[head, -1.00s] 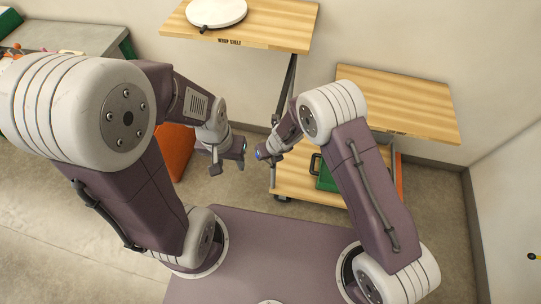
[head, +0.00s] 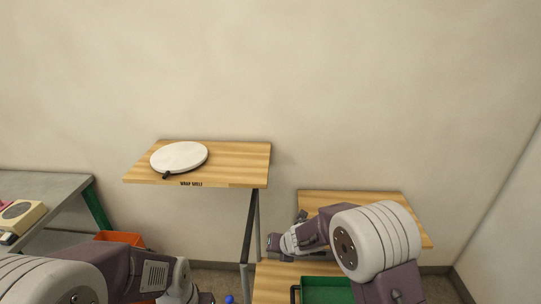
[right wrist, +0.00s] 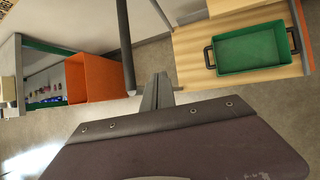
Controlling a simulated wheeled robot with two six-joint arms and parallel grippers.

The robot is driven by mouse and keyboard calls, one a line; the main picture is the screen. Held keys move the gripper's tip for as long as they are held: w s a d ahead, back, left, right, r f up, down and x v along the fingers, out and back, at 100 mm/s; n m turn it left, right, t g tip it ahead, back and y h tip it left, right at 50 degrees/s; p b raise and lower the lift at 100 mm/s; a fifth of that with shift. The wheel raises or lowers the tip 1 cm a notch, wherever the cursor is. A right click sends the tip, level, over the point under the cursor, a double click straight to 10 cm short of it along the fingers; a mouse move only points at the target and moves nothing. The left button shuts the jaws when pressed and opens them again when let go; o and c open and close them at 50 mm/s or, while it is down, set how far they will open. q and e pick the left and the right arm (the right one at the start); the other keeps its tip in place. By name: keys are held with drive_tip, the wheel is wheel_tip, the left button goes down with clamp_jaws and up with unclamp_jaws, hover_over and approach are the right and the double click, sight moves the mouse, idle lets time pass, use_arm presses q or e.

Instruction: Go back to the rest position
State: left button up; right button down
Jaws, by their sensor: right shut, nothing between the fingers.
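My right gripper (right wrist: 158,90) shows in the right wrist view with its fingers together and nothing between them. It hangs over the floor, apart from the green tray and the orange bin. In the head view my right arm is bent at the lower right, its wrist (head: 290,240) in front of the wooden shelves. My left gripper (head: 208,297) is at the bottom edge of the head view, mostly cut off, so its fingers cannot be made out.
A wooden shelf (head: 235,160) carries a round white disc (head: 180,157). A lower wooden shelf (head: 315,200) is to its right. A grey table (head: 60,185) stands at left.

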drive_tip(key=s+d+r+m+h+b, duration=0.1)
drive_tip(key=s+d+r+m+h, duration=0.1)
drive_tip(key=d+m, duration=0.55)
drive_tip(key=s+d+r+m+h, duration=0.1)
drive_tip(key=s+d+r+m, duration=0.15)
drive_tip(key=d+m, duration=0.5)
drive_tip(key=s+f+m+g, duration=0.2)
drive_tip(key=s+m, duration=0.7)
drive_tip(key=m, duration=0.1)
drive_tip(key=s+d+f+m+g, duration=0.1)
drive_tip(key=s+f+m+g, duration=0.2)
drive_tip(key=s+m, duration=0.7)
drive_tip(key=shift+s+m, duration=0.15)
drive_tip(key=shift+m, duration=0.25)
